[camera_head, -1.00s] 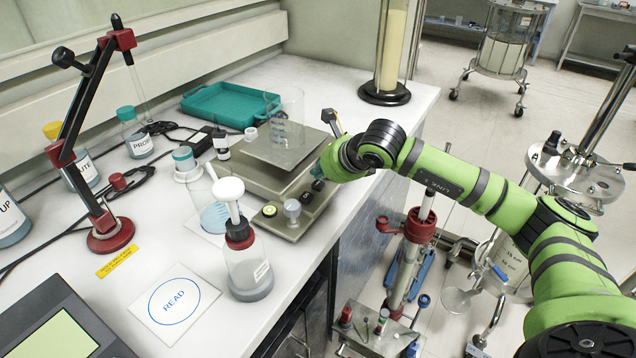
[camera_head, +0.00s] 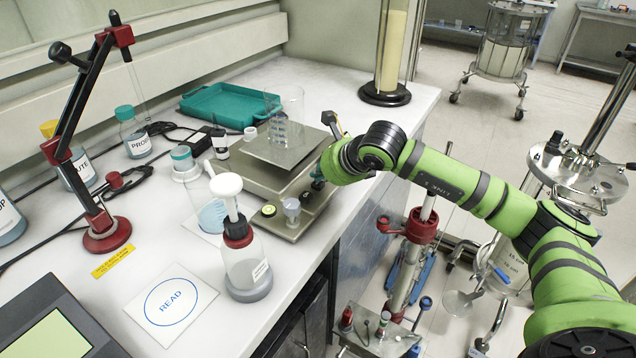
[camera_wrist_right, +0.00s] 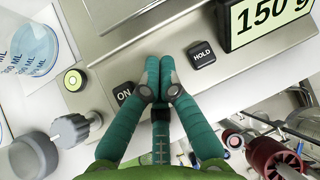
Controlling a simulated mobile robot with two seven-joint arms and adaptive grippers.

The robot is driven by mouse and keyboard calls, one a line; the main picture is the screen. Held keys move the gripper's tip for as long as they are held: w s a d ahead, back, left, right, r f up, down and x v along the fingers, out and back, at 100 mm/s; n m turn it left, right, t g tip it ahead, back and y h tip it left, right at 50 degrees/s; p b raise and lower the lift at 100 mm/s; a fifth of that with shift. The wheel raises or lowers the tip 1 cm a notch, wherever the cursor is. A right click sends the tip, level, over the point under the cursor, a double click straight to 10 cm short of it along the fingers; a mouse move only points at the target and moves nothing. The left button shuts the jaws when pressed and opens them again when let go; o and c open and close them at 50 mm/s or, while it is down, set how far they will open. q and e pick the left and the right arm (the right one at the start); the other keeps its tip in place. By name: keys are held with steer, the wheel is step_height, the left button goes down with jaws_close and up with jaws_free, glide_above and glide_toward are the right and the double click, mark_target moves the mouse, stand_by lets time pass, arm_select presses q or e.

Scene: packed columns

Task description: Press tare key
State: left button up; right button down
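The balance (camera_head: 259,178) stands on the bench with a square metal pan (camera_head: 284,147) on top. My right gripper (camera_head: 316,180) is over its front key panel. In the wrist view the right gripper's teal fingers (camera_wrist_right: 158,66) are together with nothing seen between them. Their tips lie over the panel between the ON key (camera_wrist_right: 123,92) and the HOLD key (camera_wrist_right: 201,54). No key marked tare shows; the panel under the fingers is hidden. I cannot tell whether the tips touch it. The display (camera_wrist_right: 267,18) reads 150 g. My left gripper is not in view.
A glass beaker (camera_head: 285,118) stands on the pan. A red-collared bottle with a white top (camera_head: 247,262) stands close in front of the balance. A teal tray (camera_head: 228,104) lies behind. The bench edge is just right of the balance.

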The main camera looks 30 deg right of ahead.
mark_target(321, 184)
steer(key=shift+f+b, duration=0.4)
steer(key=shift+b, duration=0.05)
stand_by(0.3)
steer(key=shift+r, duration=0.15)
steer(key=shift+r+p, duration=0.3)
steer(key=shift+r, duration=0.45)
steer(key=shift+r, duration=0.1)
steer(key=shift+r+p, duration=1.3)
steer(key=shift+r, duration=1.15)
steer(key=shift+f, duration=0.1)
